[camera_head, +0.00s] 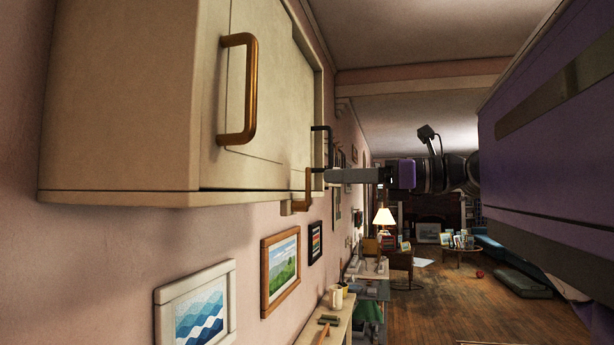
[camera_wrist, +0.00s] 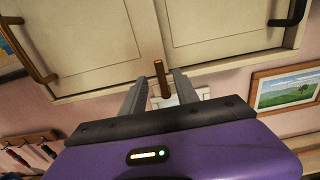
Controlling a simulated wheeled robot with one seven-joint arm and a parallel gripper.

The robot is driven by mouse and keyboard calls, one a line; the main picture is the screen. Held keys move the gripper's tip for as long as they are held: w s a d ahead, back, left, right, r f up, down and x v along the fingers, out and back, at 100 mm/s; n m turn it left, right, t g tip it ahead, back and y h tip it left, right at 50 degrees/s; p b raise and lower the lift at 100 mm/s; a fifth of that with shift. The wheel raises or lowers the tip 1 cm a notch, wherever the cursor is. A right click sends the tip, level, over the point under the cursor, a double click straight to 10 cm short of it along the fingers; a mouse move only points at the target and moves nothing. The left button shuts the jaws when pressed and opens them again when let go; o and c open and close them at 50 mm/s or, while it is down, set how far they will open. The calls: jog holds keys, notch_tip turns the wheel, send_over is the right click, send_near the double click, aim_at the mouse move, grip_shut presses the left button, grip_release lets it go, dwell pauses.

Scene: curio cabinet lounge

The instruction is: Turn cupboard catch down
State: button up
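The cupboard catch (camera_head: 306,189) is a small brown bar at the cupboard's lower edge. In the wrist view the catch (camera_wrist: 162,80) lies between the two grey fingers of my gripper (camera_wrist: 164,74), with a visible gap on each side. My gripper (camera_head: 326,175) reaches in from the right at the height of the catch's upper part. It is open. Whether a finger touches the catch cannot be told.
The cream wall cupboard (camera_head: 120,110) has one door with a copper handle (camera_head: 240,90) and one with a black handle (camera_head: 322,140). Framed pictures (camera_head: 281,268) hang below. A shelf (camera_head: 335,322) stands along the wall. The room is open to the right.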

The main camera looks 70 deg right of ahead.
aim_at(309, 177)
jog(key=w, duration=0.2)
jog(key=w+p, duration=0.1)
jog(key=w, duration=0.3)
jog(key=shift+w+a+p, duration=0.25)
jog(key=shift+w+p, duration=0.05)
grip_shut()
dwell(1.1)
